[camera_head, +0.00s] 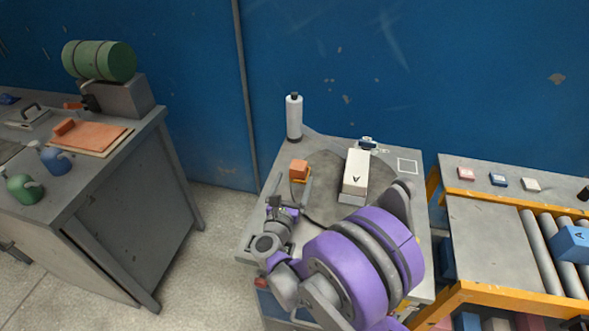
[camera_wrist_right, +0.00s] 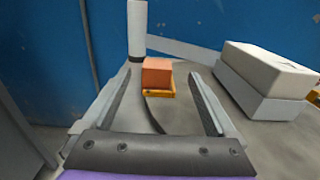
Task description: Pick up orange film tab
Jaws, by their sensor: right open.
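An orange block (camera_head: 298,168), which seems to be the orange film tab, stands on the grey table, on a small yellow-orange base. In the right wrist view the orange block (camera_wrist_right: 157,71) appears straight ahead, between the fingers, with the yellow-orange base (camera_wrist_right: 158,94) under it. My right gripper (camera_head: 290,192) is open and empty, on the near side of the block. Its two fingers point toward the block, one on each side of the view of it. I cannot tell whether the fingertips reach the block. My left gripper is not in view.
A white box (camera_head: 355,171) lies right of the block, and a white cylinder (camera_head: 294,117) stands behind it near the blue wall. A bench (camera_head: 100,165) with an orange sheet (camera_head: 93,137) is at left; a roller conveyor (camera_head: 540,250) is at right.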

